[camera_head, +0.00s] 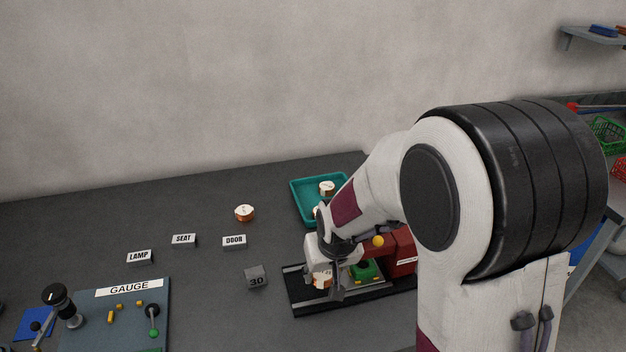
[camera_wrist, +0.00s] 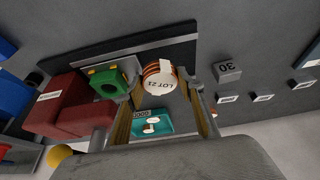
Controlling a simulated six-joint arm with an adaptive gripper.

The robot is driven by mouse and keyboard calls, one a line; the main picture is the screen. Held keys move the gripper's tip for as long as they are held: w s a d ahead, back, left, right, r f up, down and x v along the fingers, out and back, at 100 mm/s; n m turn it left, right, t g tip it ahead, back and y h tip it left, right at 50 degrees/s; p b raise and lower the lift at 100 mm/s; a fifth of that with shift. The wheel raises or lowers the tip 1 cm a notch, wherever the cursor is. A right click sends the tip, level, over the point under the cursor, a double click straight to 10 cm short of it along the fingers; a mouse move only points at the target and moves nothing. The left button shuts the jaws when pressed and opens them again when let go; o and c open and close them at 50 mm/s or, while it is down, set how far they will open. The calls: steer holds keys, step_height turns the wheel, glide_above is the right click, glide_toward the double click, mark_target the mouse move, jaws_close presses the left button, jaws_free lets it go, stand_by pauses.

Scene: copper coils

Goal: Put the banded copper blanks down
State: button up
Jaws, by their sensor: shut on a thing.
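A banded copper blank with a white top reading LOT 21 (camera_wrist: 158,84) sits between the fingertips of my gripper (camera_wrist: 162,76). In the head view my gripper (camera_head: 325,278) is low over the black base of a red machine (camera_head: 405,248), shut on this blank (camera_head: 321,281). I cannot tell whether the blank touches the base. Another copper blank (camera_head: 244,213) stands on the dark table, left of the teal tray. The teal tray (camera_head: 297,193) holds a blank (camera_head: 327,187) and part of a second one, mostly hidden by my arm.
A grey block marked 30 (camera_head: 256,277) stands left of the machine. Signs LAMP (camera_head: 139,257), SEAT (camera_head: 183,240) and DOOR (camera_head: 234,242) stand on the table. A GAUGE board (camera_head: 122,310) is at front left. A green part (camera_head: 364,271) sits on the machine. The back-left table is clear.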

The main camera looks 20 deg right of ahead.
steer(key=w+d+m, duration=0.1)
steer(key=w+d, duration=0.4)
steer(key=w, duration=0.4)
steer(key=w+d+m+h, duration=0.1)
steer(key=w+d, duration=0.3)
steer(key=w, duration=0.6)
steer(key=w+d+f+m, duration=0.1)
steer(key=w+d, duration=0.4)
steer(key=w, duration=0.5)
steer(key=shift+w+d, duration=0.15)
steer(key=shift+d, duration=0.2)
steer(key=shift+w+d+f+m, duration=0.15)
steer(key=shift+w+d+m, duration=0.15)
steer(key=shift+w+d, duration=0.3)
steer(key=shift+s+d, duration=0.1)
steer(key=shift+f, duration=0.15)
steer(key=shift+f, duration=2.35)
steer(key=shift+f, duration=0.2)
steer(key=o, duration=0.9)
